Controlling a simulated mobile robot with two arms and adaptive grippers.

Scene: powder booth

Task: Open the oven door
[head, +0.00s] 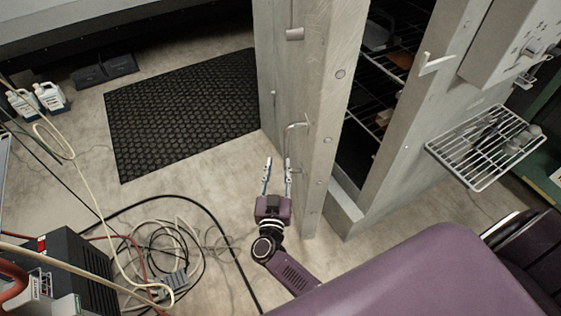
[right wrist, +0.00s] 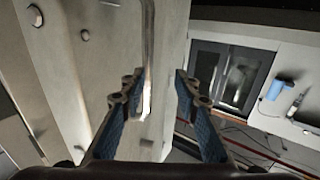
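The oven door (head: 318,110) is a tall, thick pale-grey panel. It stands ajar, with a dark gap between it and the oven frame (head: 405,120) through which wire racks show. A thin metal bar handle (head: 293,127) is on the door's face, and it also shows in the right wrist view (right wrist: 149,55). My right gripper (head: 278,163) is open beside the door, fingers pointing at the handle. In the right wrist view the handle bar appears between the open fingers (right wrist: 157,78); contact cannot be told. My left gripper is not in view.
A black ribbed mat (head: 185,110) lies on the floor left of the door. Tangled cables (head: 180,245) and a dark machine (head: 65,275) are at lower left. A wire shelf (head: 485,145) juts from the oven's right side. Bare floor lies between mat and cables.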

